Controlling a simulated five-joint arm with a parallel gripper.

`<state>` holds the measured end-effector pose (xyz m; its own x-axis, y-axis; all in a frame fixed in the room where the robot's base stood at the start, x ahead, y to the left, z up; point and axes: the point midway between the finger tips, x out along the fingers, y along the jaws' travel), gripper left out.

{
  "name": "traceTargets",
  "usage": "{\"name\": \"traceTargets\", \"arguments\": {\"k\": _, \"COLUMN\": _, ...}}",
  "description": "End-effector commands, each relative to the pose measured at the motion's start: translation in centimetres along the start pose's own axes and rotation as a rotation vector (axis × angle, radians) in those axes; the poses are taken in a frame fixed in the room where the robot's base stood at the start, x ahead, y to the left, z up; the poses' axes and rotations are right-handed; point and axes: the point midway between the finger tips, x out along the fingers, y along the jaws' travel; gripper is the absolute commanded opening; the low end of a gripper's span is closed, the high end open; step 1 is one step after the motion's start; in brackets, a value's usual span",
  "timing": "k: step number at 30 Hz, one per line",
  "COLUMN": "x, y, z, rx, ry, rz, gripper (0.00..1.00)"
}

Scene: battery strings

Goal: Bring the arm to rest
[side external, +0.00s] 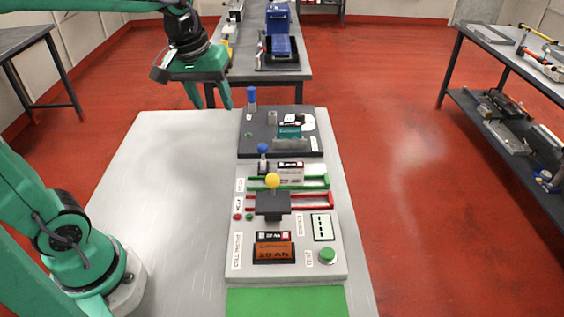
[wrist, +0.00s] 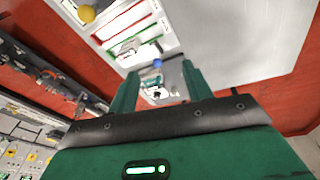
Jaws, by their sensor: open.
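My gripper (side external: 209,95) is green and hangs in the air at the upper left of the table in the side external view, left of the dark grey board. Its two fingers are apart and nothing shows between them. In the wrist view the fingers of my gripper (wrist: 160,84) also stand apart. The work table (side external: 165,190) is light grey. The white panel (side external: 288,214) on it carries green and red rails, a black block with a yellow knob (side external: 273,181), an orange display (side external: 274,250) and a green button (side external: 327,255).
A blue-knobbed piece (side external: 263,149) stands at the panel's far edge. The table's left half is bare. A green mat (side external: 286,301) lies in front.

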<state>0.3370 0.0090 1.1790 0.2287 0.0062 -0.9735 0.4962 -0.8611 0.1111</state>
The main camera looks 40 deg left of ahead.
Motion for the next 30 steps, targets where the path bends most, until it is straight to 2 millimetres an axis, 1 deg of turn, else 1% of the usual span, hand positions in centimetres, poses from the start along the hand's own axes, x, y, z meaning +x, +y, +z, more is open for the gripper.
{"name": "traceTargets", "arguments": {"k": 3, "x": -0.8, "y": -0.9, "z": 1.9, "rx": 0.087, "ry": 0.041, "rz": 0.022, "gripper": 0.50}}
{"name": "traceTargets", "arguments": {"k": 9, "x": -1.4, "y": -2.3, "z": 4.9, "rx": 0.234, "ry": 0.109, "rz": 0.050, "gripper": 0.50}}
{"name": "traceTargets", "arguments": {"k": 18, "x": -1.1, "y": -4.3, "z": 8.8, "rx": 0.441, "ry": 0.210, "rz": 0.072, "gripper": 0.50}}
{"name": "traceTargets", "arguments": {"k": 24, "x": -0.7, "y": -4.9, "z": 10.2, "rx": 0.516, "ry": 0.248, "rz": 0.076, "gripper": 0.50}}
{"name": "traceTargets", "arguments": {"k": 30, "x": -0.6, "y": -5.1, "z": 10.4, "rx": 0.533, "ry": 0.254, "rz": 0.076, "gripper": 0.50}}
